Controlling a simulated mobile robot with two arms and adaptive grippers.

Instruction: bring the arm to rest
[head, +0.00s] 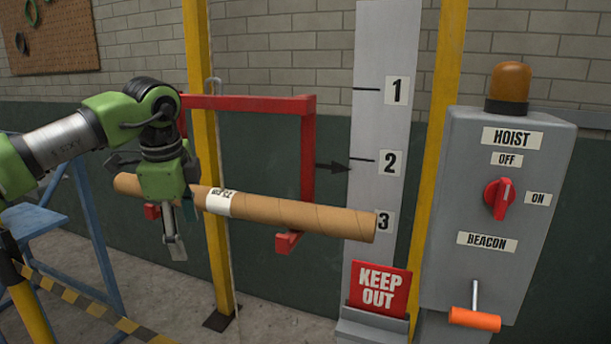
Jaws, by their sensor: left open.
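My left arm comes in from the left, and its green and black gripper (181,232) hangs fingers-down in front of the left part of a brown cardboard tube (285,212). The gripper is open; it hides part of the tube, and I cannot tell whether it touches it. The tube has a white label and lies across a red hoist frame (308,150) with hooked lower ends. A black arrow (333,167) at the frame's right side points to the scale board (380,130), slightly below the 2 line. My right gripper is out of view.
A grey control box (478,260) at right carries a red knob (498,198), an amber beacon (509,82) and an orange-handled lever (474,318). A red KEEP OUT sign (379,290) stands below the scale. Yellow posts (204,90) and a blue stand (90,220) flank the space.

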